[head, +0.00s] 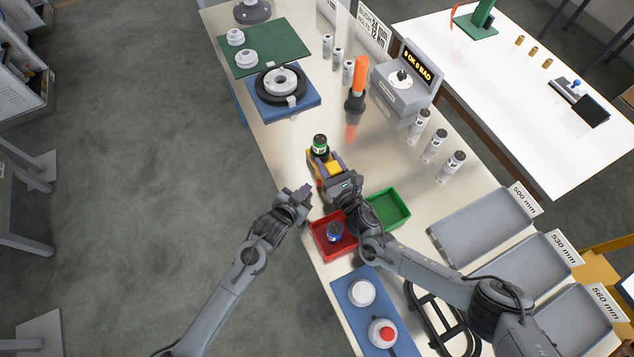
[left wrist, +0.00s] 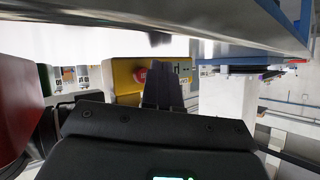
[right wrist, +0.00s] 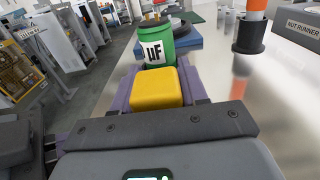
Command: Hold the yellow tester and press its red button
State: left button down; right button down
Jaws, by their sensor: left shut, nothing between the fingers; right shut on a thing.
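The yellow tester (head: 334,169) stands at the near edge of the white table in the head view. A green can (head: 320,146) marked µF sits at its far end, also seen in the right wrist view (right wrist: 158,45). My right gripper (head: 336,171) is shut on the tester; its purple fingers flank the yellow body (right wrist: 155,90) in the right wrist view. My left gripper (head: 306,190) is shut and empty, just left of the tester and apart from it. In the left wrist view the red button (left wrist: 141,75) shows on the tester's yellow side (left wrist: 123,78), left of my fingertips.
A red tray (head: 322,250) holding a dark blue can (head: 334,232) and a green tray (head: 403,206) lie on the near side. A blue panel with a red button (head: 387,334) is nearer. White cans (head: 434,145) stand right; an orange-handled tool (head: 359,75) stands behind.

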pick_arm(q)
jog(key=shift+w+d, duration=0.1)
jog(key=shift+d, duration=0.05)
jog(key=shift+w+d, duration=0.15)
jog(key=shift+d, duration=0.1)
jog(key=shift+w+d, duration=0.2)
jog(key=shift+d, duration=0.2)
dwell(1.3)
jog(key=shift+a, duration=0.1)
jog(key=shift+s+a, duration=0.45)
jog(key=shift+a, duration=0.2)
jog(key=shift+a, duration=0.1)
jog(key=shift+s+a, duration=0.4)
jog(key=shift+a, duration=0.3)
jog(key=shift+s+a, duration=0.4)
jog(key=shift+a, duration=0.35)
jog(key=shift+s+a, duration=0.4)
jog(key=shift+a, duration=0.3)
pick_arm(e)
jog(key=c, duration=0.5)
grip_release()
